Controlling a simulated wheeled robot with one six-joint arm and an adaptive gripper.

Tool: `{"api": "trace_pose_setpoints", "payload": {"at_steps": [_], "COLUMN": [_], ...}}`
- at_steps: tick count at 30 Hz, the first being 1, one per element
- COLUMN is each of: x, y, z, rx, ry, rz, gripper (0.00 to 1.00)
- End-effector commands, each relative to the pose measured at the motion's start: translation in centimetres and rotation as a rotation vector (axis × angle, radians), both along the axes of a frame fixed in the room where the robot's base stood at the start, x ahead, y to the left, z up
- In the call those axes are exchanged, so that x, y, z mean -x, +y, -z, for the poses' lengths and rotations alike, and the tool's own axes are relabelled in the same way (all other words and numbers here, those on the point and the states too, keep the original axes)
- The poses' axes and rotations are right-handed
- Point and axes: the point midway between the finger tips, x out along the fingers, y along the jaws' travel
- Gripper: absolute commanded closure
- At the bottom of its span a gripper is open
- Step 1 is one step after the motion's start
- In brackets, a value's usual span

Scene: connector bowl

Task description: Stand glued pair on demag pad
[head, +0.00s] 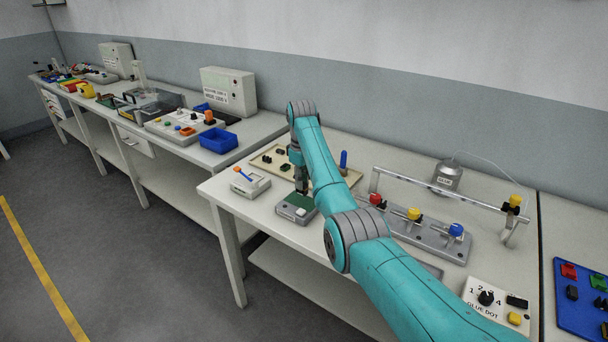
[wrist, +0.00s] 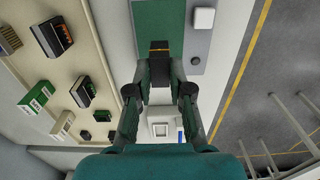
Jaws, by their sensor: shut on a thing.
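My gripper (wrist: 160,70) is shut on a small dark block with a thin orange-brown stripe, the glued pair (wrist: 160,47). The fingers hide its sides. The demag pad (head: 293,211) is a grey box with a green top, near the table's front left. In the wrist view its green surface (wrist: 160,20) lies behind and beyond the held pair, with a white square button and a grey round knob on its right side. In the head view my gripper (head: 302,189) points down over the pad. I cannot tell whether the pair touches the green surface.
A beige tray (wrist: 108,60) with several connectors lies beside the pad. A white device (head: 250,186) with an orange-and-blue lever stands left of it. A grey fixture (head: 432,238) with red, yellow and blue knobs and a rail stands to the right. The table edge is close in front.

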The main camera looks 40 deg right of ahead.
Motion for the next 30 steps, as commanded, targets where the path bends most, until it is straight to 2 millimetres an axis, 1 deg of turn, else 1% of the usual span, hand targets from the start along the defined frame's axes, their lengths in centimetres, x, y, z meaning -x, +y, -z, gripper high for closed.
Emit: {"api": "trace_pose_setpoints", "payload": {"at_steps": [6,12,18,26,27,29,30], "x": [0.0,0.0,0.0,0.0,0.0,0.0,0.0], "y": [0.6,1.0,1.2,1.2,1.2,1.2,1.2], "z": [1.5,2.6,3.0,3.1,3.1,3.1,3.1], "rx": [0.0,0.0,0.0,0.001,0.001,0.001,0.001], "ry": [0.0,0.0,0.0,-0.001,-0.001,-0.001,-0.001], "rz": [-0.001,-0.001,-0.002,-0.002,-0.002,-0.002,-0.002], "gripper": [1.0,1.0,1.0,1.0,0.78,0.63,0.53]}}
